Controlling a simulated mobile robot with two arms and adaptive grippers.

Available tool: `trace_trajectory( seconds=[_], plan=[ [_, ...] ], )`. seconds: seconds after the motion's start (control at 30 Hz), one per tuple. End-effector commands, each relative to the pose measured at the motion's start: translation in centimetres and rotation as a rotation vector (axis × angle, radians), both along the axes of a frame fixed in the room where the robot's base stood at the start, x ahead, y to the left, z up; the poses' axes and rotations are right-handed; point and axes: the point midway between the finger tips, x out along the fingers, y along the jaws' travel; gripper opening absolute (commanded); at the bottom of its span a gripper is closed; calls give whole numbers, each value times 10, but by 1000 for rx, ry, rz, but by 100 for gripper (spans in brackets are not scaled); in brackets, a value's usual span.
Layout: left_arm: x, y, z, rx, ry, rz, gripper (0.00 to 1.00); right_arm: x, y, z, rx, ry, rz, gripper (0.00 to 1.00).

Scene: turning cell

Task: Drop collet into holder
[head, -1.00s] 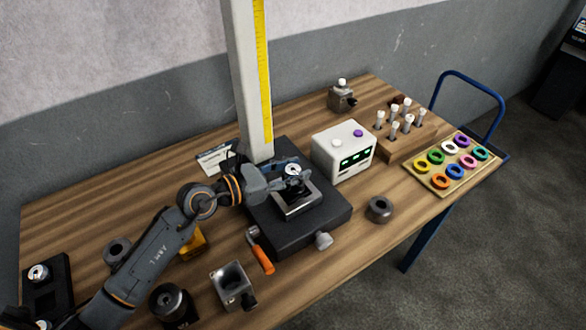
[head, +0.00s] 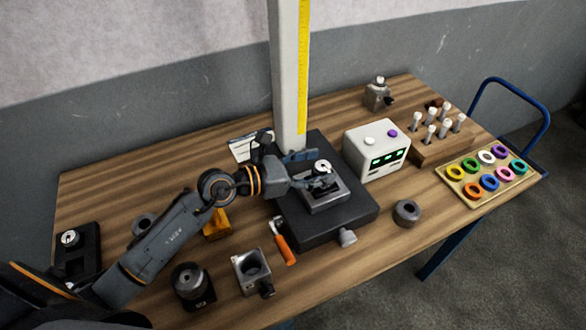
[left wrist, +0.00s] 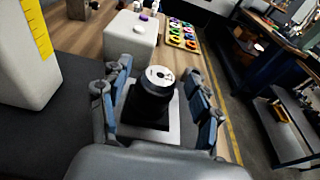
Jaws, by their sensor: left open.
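A silver, slotted disc-topped collet (head: 322,166) sits in a dark round holder on the black height-gauge base (head: 350,213). In the left wrist view the collet's silver face (left wrist: 158,74) tops a black cylinder (left wrist: 151,100) above a light square plate (left wrist: 170,135). My left gripper (head: 308,171) is open, its fingers on both sides of the black cylinder, apparently apart from it; it also shows in the left wrist view (left wrist: 155,98). Another silver disc (head: 70,238) sits in a black block (head: 88,262) at the far left. My right gripper is not in view.
A pale column (head: 290,80) with a yellow scale rises behind the gripper. A white box (head: 366,148) stands to its right. A grey bored block (head: 247,274), orange-handled tool (head: 285,249) and dark ring (head: 406,212) lie in front. Bare wood shows at the left rear.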

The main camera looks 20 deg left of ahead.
Motion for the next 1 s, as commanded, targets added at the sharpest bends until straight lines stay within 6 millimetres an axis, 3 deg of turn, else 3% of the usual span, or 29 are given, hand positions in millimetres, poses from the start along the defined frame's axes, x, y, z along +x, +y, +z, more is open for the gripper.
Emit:
trace_trajectory(
  seconds=[0.4, 0.6, 1.0],
  plan=[
    [-59, 58, 15, 2, 4, -1, 64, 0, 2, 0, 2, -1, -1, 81],
    [-69, 68, 20, 1, 1, -1, 64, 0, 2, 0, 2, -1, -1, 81],
    [-70, 69, 20, 1, -1, -1, 64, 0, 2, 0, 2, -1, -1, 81]
  ],
)
